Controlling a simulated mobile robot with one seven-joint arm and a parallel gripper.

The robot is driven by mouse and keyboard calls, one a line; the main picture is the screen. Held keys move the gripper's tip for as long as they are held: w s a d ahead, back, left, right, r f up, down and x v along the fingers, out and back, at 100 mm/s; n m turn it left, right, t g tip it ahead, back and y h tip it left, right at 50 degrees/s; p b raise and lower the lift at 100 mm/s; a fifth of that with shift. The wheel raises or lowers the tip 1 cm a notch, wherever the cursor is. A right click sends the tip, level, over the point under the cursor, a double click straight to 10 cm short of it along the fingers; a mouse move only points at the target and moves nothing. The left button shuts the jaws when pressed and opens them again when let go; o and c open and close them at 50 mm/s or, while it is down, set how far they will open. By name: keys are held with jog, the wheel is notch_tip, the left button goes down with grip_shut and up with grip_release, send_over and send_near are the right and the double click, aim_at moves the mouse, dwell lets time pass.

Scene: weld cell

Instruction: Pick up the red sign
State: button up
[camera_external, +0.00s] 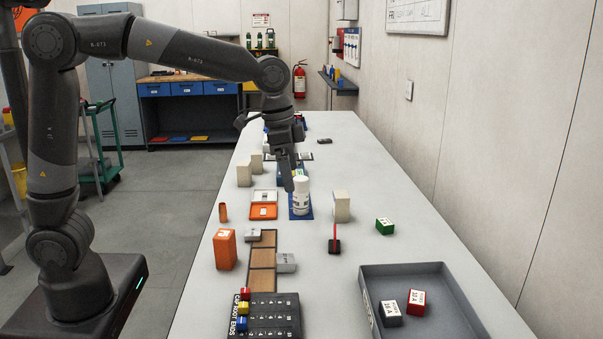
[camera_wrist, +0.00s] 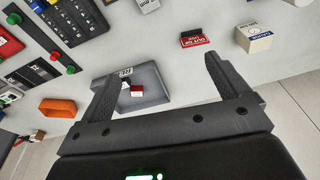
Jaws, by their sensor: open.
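The red sign (camera_external: 335,237) stands upright on a small black base on the table, seen nearly edge-on in the external view. In the wrist view, a red plate with white lettering on a dark base, which looks like this sign (camera_wrist: 193,38), lies near the top, left of the right finger's tip. My gripper (camera_external: 288,183) is above the table, beyond and left of the sign, close to a white bottle. In the wrist view my gripper (camera_wrist: 160,68) has its two fingers wide apart with nothing between them.
The white bottle (camera_external: 301,197) and a cream block (camera_external: 341,206) stand just beyond the sign. A green block (camera_external: 385,226) lies to its right. A grey tray (camera_external: 460,293) holds two small blocks at front right. An orange box (camera_external: 225,249) stands left. Table around the sign is partly clear.

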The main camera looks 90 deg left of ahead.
jog(key=w+a+f+g, duration=0.1)
jog(key=w+a+f, duration=0.3)
jog(key=w+f, duration=0.25)
jog(key=g, duration=0.1)
send_over(335, 230)
notch_tip(335, 230, down, 6)
jog(key=shift+m, duration=0.3)
jog(key=f, duration=0.5)
jog(key=shift+w+d, duration=0.1)
jog(key=shift+w, duration=0.25)
jog(key=shift+s+f, duration=0.2)
jog(key=shift+f, duration=1.2)
jog(key=shift+s+f, duration=0.15)
jog(key=shift+f, duration=1.2)
jog(key=c, duration=1.1)
